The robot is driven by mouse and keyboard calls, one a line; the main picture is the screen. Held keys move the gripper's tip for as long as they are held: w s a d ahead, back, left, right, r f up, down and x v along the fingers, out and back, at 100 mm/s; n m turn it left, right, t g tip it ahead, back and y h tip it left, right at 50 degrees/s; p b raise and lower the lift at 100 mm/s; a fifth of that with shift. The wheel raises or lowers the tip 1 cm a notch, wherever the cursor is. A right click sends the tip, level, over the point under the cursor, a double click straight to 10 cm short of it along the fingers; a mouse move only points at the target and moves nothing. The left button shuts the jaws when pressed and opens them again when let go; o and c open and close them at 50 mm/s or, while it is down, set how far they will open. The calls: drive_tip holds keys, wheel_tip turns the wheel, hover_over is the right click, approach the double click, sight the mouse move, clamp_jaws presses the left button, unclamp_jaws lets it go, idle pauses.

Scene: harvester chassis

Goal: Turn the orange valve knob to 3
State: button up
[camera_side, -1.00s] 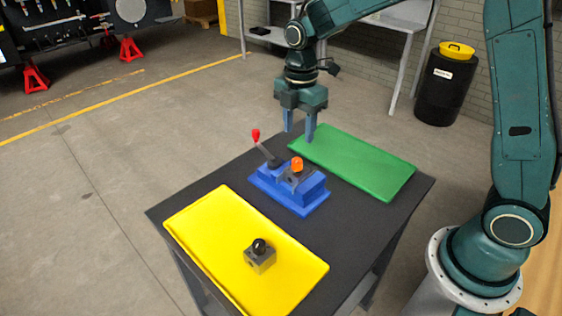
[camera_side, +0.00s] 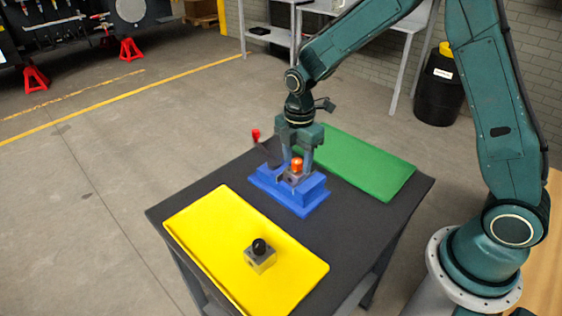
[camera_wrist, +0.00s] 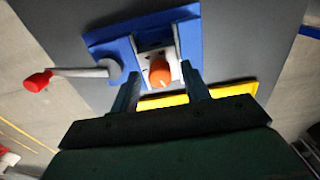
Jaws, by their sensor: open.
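The orange valve knob (camera_side: 297,164) stands upright on a grey mount on the blue base (camera_side: 305,200) at the middle of the table. The knob also shows in the wrist view (camera_wrist: 160,73), with a pale mark on its top. My gripper (camera_side: 297,163) is open, pointing down at the knob from above. In the wrist view my two fingers (camera_wrist: 163,92) are on either side of the knob's near side, with gaps between. No numbers can be read on the dial at this size.
A lever with a red tip (camera_side: 256,134) rises from the blue base, left of my gripper. A yellow tray (camera_side: 205,225) holds a grey block with a black ball (camera_side: 260,255). A green tray (camera_side: 365,165) lies empty behind.

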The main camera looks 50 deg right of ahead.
drive_tip(key=c, duration=1)
drive_tip(key=shift+m, duration=0.4)
drive_tip(key=m, duration=1)
drive_tip(key=shift+m, duration=0.3)
drive_tip(key=m, duration=1)
drive_tip(key=shift+m, duration=0.3)
